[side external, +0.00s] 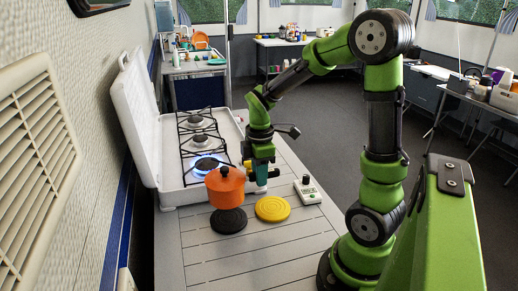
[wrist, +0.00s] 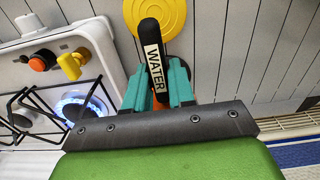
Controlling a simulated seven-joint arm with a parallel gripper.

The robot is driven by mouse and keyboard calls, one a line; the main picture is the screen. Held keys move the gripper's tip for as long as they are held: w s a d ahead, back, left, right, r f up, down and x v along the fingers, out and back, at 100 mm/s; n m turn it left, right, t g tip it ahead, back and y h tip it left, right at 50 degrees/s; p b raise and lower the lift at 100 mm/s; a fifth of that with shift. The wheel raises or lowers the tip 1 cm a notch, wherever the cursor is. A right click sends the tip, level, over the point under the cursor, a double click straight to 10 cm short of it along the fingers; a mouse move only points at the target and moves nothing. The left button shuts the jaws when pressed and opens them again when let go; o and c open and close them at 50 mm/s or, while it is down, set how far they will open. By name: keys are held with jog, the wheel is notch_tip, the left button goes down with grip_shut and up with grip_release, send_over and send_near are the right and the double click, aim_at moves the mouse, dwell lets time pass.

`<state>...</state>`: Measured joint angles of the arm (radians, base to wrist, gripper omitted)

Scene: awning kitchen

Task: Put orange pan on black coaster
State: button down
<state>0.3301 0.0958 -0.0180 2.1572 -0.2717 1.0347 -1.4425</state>
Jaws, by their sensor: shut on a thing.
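The orange pan (side external: 225,187), with an orange lid, is held upright just above or at the black coaster (side external: 228,221). I cannot tell whether its base touches. The coaster lies flat on the slatted table and shows below the pan. My gripper (side external: 259,176) is at the pan's right side. In the wrist view its teal fingers (wrist: 158,88) are shut on the pan's black handle (wrist: 152,50), labelled WATER.
A yellow coaster (side external: 272,208) lies just right of the black one. A white stove (side external: 166,182) with a lit blue burner (side external: 206,164) stands behind and left. A small white device (side external: 307,190) with a knob lies at the right. The table (side external: 255,250) is clear in front.

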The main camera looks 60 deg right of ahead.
notch_tip(320, 180, down, 7)
jog(key=shift+r, duration=0.1)
jog(key=shift+f, duration=0.2)
jog(key=c, duration=1)
grip_release()
jog(key=shift+o, duration=0.2)
notch_tip(320, 180, up, 12)
jog(key=shift+r, duration=0.1)
jog(key=s+a+r+m+t+y, duration=0.1)
jog(key=s+a+r+m+t, duration=0.2)
jog(key=a+m, duration=0.3)
jog(key=s+a+r+m+t+y, duration=0.1)
jog(key=s+a+r+m+t, duration=0.2)
jog(key=a+m, duration=0.4)
jog(key=shift+a+r+t, duration=0.5)
jog(key=shift+r+t, duration=0.1)
jog(key=shift+r, duration=0.25)
